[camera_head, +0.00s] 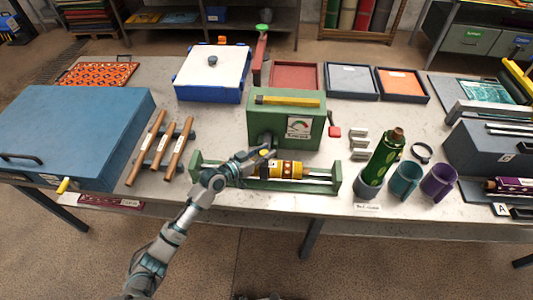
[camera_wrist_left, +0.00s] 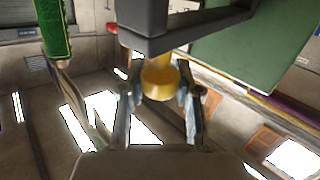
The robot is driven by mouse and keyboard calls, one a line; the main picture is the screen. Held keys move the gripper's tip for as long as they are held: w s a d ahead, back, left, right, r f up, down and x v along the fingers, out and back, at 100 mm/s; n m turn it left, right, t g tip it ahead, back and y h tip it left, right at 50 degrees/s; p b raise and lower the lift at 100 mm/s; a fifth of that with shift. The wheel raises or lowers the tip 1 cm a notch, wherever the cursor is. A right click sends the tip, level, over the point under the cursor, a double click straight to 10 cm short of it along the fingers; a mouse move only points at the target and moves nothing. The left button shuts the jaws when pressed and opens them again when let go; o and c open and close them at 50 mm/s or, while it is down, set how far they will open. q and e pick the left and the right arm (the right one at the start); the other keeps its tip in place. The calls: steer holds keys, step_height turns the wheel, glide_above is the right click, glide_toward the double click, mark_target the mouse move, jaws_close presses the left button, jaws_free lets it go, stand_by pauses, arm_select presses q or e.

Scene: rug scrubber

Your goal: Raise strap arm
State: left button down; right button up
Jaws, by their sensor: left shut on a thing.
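My left gripper (camera_head: 256,161) reaches in from the lower left to the front of the green box (camera_head: 308,128), which has a dial on its face. In the left wrist view, its two fingers (camera_wrist_left: 161,100) are shut on a yellow knob (camera_wrist_left: 158,78), one finger on each side. The knob sits under a dark grey bar (camera_wrist_left: 172,38), which looks like the strap arm. In the head view the gripper hides most of the bar and knob. A yellow roller (camera_head: 287,169) lies in a green cradle (camera_head: 335,178) just right of the gripper. My right gripper is out of view.
A red crank handle (camera_head: 334,131) sticks out right of the green box. A green bottle (camera_head: 384,158) and cups (camera_head: 439,181) stand further right. Wooden-handled tools (camera_head: 162,148) and a blue case (camera_head: 75,130) lie left. The table's front edge is close below the cradle.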

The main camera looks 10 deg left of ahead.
arm_select(q)
steer(key=shift+w+a+r+p, duration=0.1)
steer(key=shift+w+r+p, duration=0.1)
steer(key=shift+r, duration=0.25)
steer(key=shift+w+a+r+p, duration=0.1)
steer(key=shift+w+r+p, duration=0.1)
steer(key=shift+r, duration=0.2)
steer(key=shift+w+r+n+y+p, duration=0.2)
steer(key=shift+n+y+p, duration=0.1)
steer(key=shift+p, duration=0.05)
steer(key=w+r+g+p, duration=0.1)
steer(key=w+p, duration=0.1)
steer(key=w+r+n+g+p, duration=0.1)
steer(key=p, duration=0.1)
steer(key=shift+w+r+n+y, duration=0.3)
steer(key=shift+w+r+y, duration=0.1)
steer(key=shift+w+r+n+g+p, duration=0.25)
steer(key=shift+w+n+g+p, duration=0.3)
steer(key=shift+w, duration=0.45)
